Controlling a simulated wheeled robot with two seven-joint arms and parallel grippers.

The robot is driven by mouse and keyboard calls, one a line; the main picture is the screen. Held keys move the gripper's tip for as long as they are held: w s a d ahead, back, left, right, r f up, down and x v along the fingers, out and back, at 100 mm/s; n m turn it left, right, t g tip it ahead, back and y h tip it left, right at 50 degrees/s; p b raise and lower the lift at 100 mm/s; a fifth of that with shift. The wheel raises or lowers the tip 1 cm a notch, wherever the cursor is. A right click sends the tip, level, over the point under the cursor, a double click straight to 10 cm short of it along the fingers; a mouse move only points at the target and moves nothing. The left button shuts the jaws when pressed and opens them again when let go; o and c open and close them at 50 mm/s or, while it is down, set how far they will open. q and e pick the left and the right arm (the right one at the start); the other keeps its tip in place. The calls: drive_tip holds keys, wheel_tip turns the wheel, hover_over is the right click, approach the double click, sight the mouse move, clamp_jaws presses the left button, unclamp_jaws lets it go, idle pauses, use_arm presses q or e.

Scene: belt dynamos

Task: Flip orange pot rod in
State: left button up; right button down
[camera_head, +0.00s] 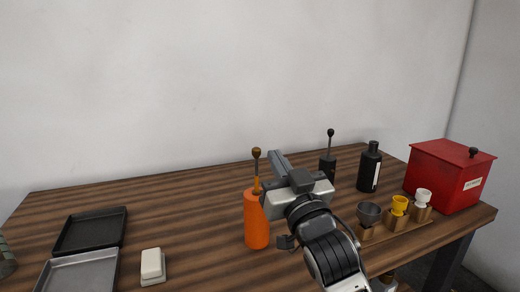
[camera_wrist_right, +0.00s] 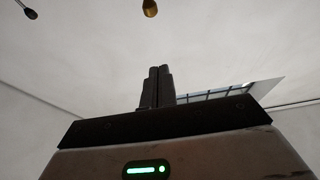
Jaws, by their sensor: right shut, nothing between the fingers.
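The orange pot (camera_head: 257,222) stands upright on the wooden table, right of the table's middle. Its rod (camera_head: 256,170) rises from the top and ends in a brown-gold ball knob. In the right wrist view the knob (camera_wrist_right: 150,8) shows at the top edge, beyond the fingertips. My right gripper (camera_head: 277,157) is just right of the rod in the head view and partly hides the space behind the pot. Its fingers (camera_wrist_right: 158,72) are shut together with nothing between them. I cannot tell whether it touches the rod. My left gripper is not in view.
A black pot with a rod (camera_head: 328,163) and a black bottle (camera_head: 370,167) stand behind on the right. A red box (camera_head: 449,175) and a wooden holder with small cups (camera_head: 394,235) are further right. Two trays (camera_head: 90,230) and a white block (camera_head: 152,264) lie left. The table between is clear.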

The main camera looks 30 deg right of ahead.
wheel_tip(320, 180, up, 4)
drive_tip(key=f+p, duration=0.1)
drive_tip(key=p, duration=0.2)
hover_over(260, 150)
drive_tip(key=s+a, duration=0.1)
drive_tip(key=s, duration=0.1)
drive_tip(key=shift+w+f, duration=0.15)
drive_tip(key=shift+f, duration=0.85)
drive_tip(key=shift+w+f, duration=0.15)
drive_tip(key=shift+f, duration=0.8)
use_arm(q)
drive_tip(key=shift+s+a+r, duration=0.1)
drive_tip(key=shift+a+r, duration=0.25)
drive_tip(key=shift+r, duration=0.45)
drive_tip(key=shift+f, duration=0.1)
